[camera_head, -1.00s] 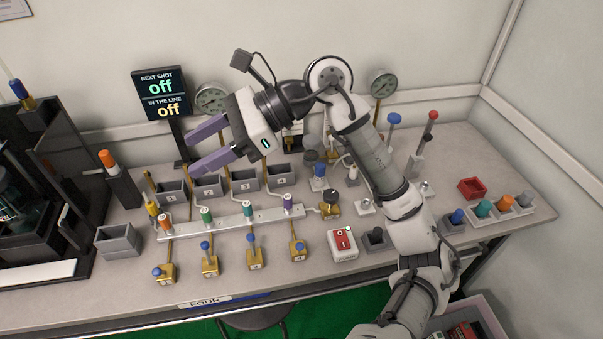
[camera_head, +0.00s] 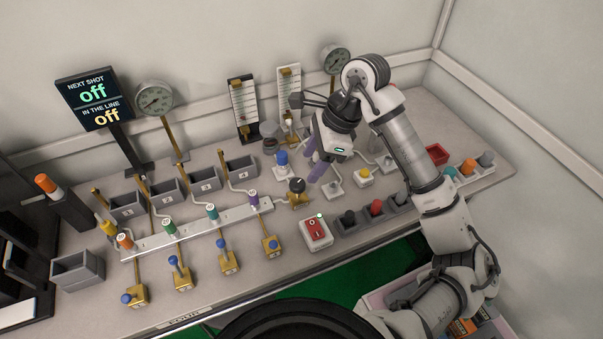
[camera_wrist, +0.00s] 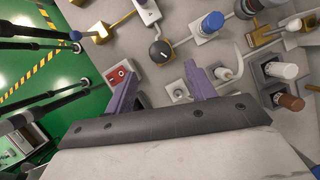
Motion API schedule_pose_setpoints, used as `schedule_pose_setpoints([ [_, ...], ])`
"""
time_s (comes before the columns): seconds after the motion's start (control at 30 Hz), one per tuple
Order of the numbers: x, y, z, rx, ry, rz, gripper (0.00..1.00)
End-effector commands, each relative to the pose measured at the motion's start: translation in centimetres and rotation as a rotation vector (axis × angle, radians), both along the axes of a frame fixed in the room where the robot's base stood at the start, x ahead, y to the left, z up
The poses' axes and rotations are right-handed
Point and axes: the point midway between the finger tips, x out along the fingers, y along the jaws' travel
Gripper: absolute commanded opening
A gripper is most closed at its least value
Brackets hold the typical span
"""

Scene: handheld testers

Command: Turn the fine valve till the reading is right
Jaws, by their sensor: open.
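A brass valve with a round black knob (camera_head: 298,186) stands at the right end of the white manifold; no label marks it as the fine valve. In the wrist view the knob (camera_wrist: 160,50) lies just beyond the gap between my fingers, apart from them. My gripper (camera_head: 318,168) is open and empty, to the right of the knob, with purple fingers pointing down. They also show in the wrist view (camera_wrist: 160,76). The display (camera_head: 94,100) reads "off" on both lines. Two flowmeters (camera_head: 243,107) (camera_head: 289,92) stand at the back; their readings are too small to tell.
A blue-capped valve (camera_head: 282,160) stands behind the knob, and a red switch box (camera_head: 316,232) in front. The manifold (camera_head: 190,233) carries several coloured knobs. A yellow button (camera_head: 364,177) is right of my gripper. Two dial gauges (camera_head: 154,97) (camera_head: 336,60) stand at the back.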

Motion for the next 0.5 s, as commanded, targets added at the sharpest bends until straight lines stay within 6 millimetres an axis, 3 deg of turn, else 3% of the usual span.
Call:
schedule_pose_setpoints([
  [0.23,-0.2,1.8,-3.9,0.004,0.002,0.001,0.55],
  [0.5,-0.3,2.5,-5.8,0.002,-0.001,0.001,0.55],
])
